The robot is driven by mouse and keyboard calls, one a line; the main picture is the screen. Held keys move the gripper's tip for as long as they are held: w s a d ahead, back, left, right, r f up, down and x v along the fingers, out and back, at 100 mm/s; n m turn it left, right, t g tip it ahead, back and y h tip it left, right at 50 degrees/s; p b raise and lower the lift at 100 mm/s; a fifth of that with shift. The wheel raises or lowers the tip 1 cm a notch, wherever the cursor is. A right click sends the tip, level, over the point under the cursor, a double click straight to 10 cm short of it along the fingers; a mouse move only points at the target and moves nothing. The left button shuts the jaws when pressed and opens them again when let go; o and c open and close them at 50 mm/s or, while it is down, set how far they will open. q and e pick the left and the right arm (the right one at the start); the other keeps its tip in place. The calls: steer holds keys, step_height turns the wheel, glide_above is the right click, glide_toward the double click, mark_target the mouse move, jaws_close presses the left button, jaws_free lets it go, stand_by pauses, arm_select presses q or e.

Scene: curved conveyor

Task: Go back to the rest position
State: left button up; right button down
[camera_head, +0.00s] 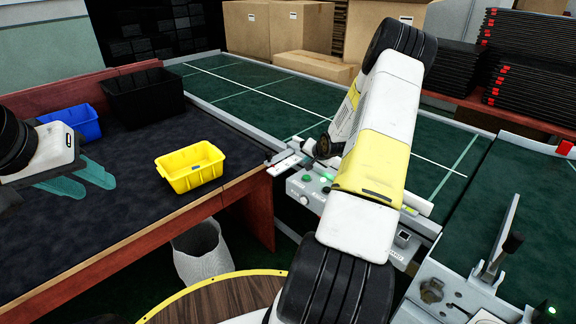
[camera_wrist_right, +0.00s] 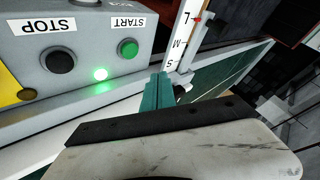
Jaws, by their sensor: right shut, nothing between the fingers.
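My left gripper (camera_head: 82,180), with teal fingers, hangs over the dark table top (camera_head: 130,220) at the left. Its fingers are apart with nothing between them. My right arm reaches across the middle of the head view and hides much of what lies behind it. My right gripper shows in the right wrist view (camera_wrist_right: 158,93), its teal fingers shut and empty. It is next to a white scale (camera_wrist_right: 186,35) marked L, M and S. I cannot tell whether it touches the scale. The grey control box (camera_wrist_right: 85,40) with STOP and START buttons is beside it, and a green light glows.
A yellow bin (camera_head: 190,167), a blue bin (camera_head: 75,122) and a black bin (camera_head: 142,95) stand on the left table. The green conveyor (camera_head: 240,85) runs behind. Cardboard boxes (camera_head: 285,28) and stacked black trays (camera_head: 530,65) are at the back. A waste basket (camera_head: 202,255) stands below.

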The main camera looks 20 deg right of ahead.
stand_by(0.5)
steer(key=s+a+r+n+g, duration=0.1)
steer(key=s+a+r+n, duration=0.15)
steer(key=a+r, duration=0.4)
steer(key=s+a+r+n, duration=0.1)
steer(key=s+a+r, duration=0.25)
steer(key=r, duration=0.55)
steer(key=s+a+r+n+g, duration=0.1)
steer(key=s+a+r+n, duration=0.2)
steer(key=r, duration=0.5)
steer(key=s+a+r+n+y, duration=0.1)
steer(key=s+a+r, duration=0.2)
steer(key=s+a, duration=0.2)
steer(key=s+a+r+n, duration=0.1)
steer(key=s+a, duration=0.3)
steer(key=s, duration=0.8)
steer(key=s+a+r+n+g+y, duration=0.1)
steer(key=s+a+r, duration=0.3)
steer(key=s, duration=0.4)
steer(key=shift+s+a+r+y, duration=0.25)
steer(key=shift+a+r+y, duration=0.1)
steer(key=shift+a, duration=0.45)
steer(key=shift+n, duration=0.25)
